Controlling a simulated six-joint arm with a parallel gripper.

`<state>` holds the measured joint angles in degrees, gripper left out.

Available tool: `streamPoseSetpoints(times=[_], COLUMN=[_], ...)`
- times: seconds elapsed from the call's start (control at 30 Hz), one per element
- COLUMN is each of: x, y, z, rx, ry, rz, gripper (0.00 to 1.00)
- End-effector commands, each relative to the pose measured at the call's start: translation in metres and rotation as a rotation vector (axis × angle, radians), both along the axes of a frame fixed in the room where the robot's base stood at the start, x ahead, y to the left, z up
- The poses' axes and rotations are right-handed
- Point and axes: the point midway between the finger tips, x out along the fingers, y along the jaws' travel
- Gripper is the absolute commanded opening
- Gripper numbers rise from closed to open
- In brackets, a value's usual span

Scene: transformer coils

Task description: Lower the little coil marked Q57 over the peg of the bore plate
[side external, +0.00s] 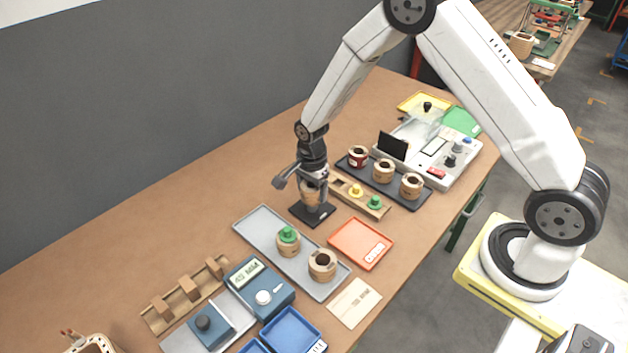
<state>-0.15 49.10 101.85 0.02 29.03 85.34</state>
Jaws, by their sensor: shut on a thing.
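My gripper (312,179) points down over a small black plate (325,213) near the middle of the table. It is shut on a small tan coil (309,197). The coil is upright and directly above the plate, its lower end close to the plate's surface. The coil's marking is too small to read. The plate's peg is hidden by the coil and the fingers, so I cannot tell whether the coil is around it or touching the plate.
A grey tray (256,226) with two coils, one green-topped, lies in front. An orange tray (360,243) sits to its right. A wooden rack (373,209) with yellow and green plugs and a dark tray (420,203) of coils stand close right. The table left of the plate is clear.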

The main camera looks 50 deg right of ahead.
Motion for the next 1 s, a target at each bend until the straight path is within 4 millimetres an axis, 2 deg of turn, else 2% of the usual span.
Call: streamPoseSetpoints(times=[0.43, 0.47, 0.5, 1.0], x=[0.000, 0.000, 0.000, 0.000], y=[0.000, 0.000, 0.000, 0.000], z=[-0.011, -0.011, -0.011, -0.009], rx=[0.000, 0.000, 0.000, 0.000], ry=[0.000, -0.001, -0.001, 0.000], rz=[0.000, 0.000, 0.000, 0.000], gripper=[0.15, 0.86, 0.99, 1.00])
